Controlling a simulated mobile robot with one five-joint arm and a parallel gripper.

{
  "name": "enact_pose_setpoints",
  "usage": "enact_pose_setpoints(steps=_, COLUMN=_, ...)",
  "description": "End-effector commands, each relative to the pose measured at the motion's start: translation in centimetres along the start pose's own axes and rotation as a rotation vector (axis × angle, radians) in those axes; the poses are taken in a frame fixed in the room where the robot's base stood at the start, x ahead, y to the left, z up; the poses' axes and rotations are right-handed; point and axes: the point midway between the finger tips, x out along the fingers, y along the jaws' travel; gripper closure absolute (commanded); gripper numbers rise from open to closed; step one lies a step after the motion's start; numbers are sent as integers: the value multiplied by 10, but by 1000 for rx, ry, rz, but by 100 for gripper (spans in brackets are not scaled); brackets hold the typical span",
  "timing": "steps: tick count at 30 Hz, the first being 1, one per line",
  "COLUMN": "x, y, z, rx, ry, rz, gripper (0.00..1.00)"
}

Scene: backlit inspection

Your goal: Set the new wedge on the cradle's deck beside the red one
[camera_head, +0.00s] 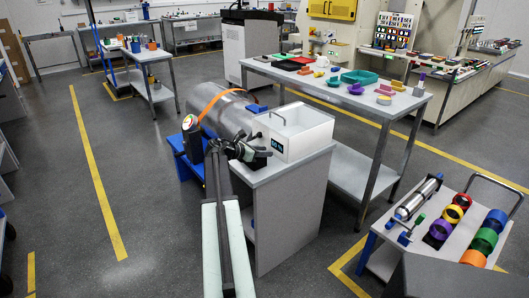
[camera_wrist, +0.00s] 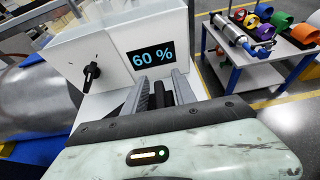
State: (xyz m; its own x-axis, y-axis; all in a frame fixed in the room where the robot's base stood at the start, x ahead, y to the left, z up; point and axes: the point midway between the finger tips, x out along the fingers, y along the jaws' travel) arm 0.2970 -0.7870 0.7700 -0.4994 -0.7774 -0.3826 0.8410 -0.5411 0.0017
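A blue cradle (camera_head: 181,157) stands left of centre in the head view, with a large grey metal drum (camera_head: 228,112) lying on it. An orange strap (camera_head: 209,99) runs over the drum. The drum also shows at the left edge of the wrist view (camera_wrist: 32,98), with blue cradle parts below it. I cannot make out a red wedge on the deck. My gripper (camera_wrist: 164,88) is in front of the white box, right of the drum. Its grey fingers stand apart with something dark between them. I cannot tell whether that is a held wedge or a thing behind.
The white box (camera_head: 297,132) has a display reading 60 % (camera_wrist: 151,56) and a black knob (camera_wrist: 91,72), and stands on a grey cabinet (camera_head: 290,205). A workbench (camera_head: 345,98) with coloured parts is behind. A cart (camera_head: 405,240) with rolls and a metal cylinder stands at right. Floor at left is clear.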

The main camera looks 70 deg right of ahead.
Motion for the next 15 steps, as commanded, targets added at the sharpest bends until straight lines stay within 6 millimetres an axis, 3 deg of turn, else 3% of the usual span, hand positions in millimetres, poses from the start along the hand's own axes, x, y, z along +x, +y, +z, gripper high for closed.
enact_pose_setpoints(steps=9, x=-74, y=-2, z=5, rx=-1, ry=0, rz=2, gripper=67)
enact_pose_setpoints(steps=15, x=-110, y=-1, z=3, rx=0, ry=-1, rz=1, gripper=67)
